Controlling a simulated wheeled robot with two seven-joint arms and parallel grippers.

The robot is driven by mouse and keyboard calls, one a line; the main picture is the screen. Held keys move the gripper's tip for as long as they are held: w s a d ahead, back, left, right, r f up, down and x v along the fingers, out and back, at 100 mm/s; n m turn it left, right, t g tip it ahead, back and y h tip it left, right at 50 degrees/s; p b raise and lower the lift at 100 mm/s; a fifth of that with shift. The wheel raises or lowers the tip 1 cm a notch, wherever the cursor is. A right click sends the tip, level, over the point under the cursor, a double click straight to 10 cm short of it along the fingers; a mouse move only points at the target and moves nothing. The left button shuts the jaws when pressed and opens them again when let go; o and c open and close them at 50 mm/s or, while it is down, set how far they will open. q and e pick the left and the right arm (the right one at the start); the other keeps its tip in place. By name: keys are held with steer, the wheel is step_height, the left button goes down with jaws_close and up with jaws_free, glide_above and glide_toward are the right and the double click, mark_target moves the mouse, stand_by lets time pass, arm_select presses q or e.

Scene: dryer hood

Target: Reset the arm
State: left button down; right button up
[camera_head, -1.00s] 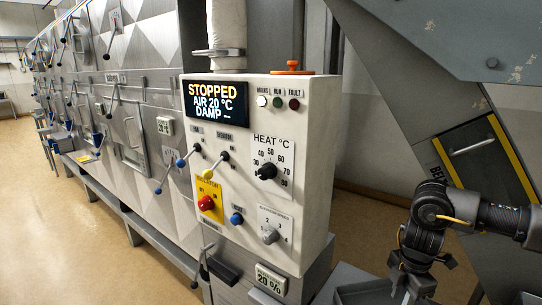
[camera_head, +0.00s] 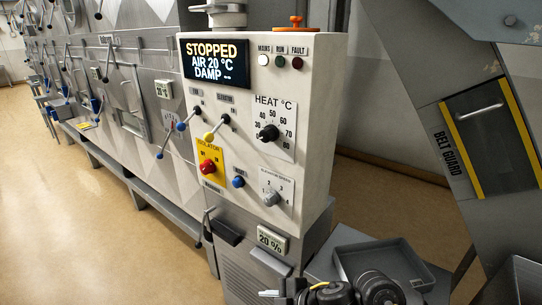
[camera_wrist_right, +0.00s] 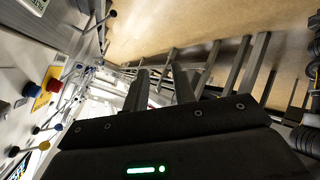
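My right arm (camera_head: 350,292) shows folded at the bottom edge of the head view, in front of the cabinet below the control box. In the right wrist view, my right gripper (camera_wrist_right: 160,82) has its two dark fingers apart with nothing between them, so it is open and empty. The white control box (camera_head: 318,140) stands left of the arm and above it. Its display (camera_head: 215,62) reads STOPPED, AIR 20 °C, DAMP. The red isolator knob (camera_head: 207,166) also shows in the right wrist view (camera_wrist_right: 54,86). My left gripper is not in view.
A grey tray (camera_head: 345,262) lies right of the cabinet, close to my right arm. A sloping grey belt guard (camera_head: 462,150) stands at the right. The dryer wall (camera_head: 130,70) with levers runs along the left. Open tan floor (camera_head: 60,230) lies at lower left.

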steer(key=s+d+f+m+g+h, duration=0.1)
steer(key=s+d+f+m+h, duration=0.45)
steer(key=s+d+m, duration=0.65)
steer(key=s+d+f+m+g+h, duration=0.1)
steer(key=s+d+f+m+h, duration=0.3)
steer(key=s+d+f+m, duration=0.65)
step_height(320, 180, down, 22)
steer(key=d+f+n, duration=0.1)
steer(key=d+n, duration=0.2)
steer(key=n, duration=0.1)
steer(key=s+d+f+g, duration=0.2)
steer(key=s+f, duration=1.1)
steer(key=s, duration=0.3)
steer(key=shift+s+d+f, duration=0.2)
steer(key=shift+f, duration=0.05)
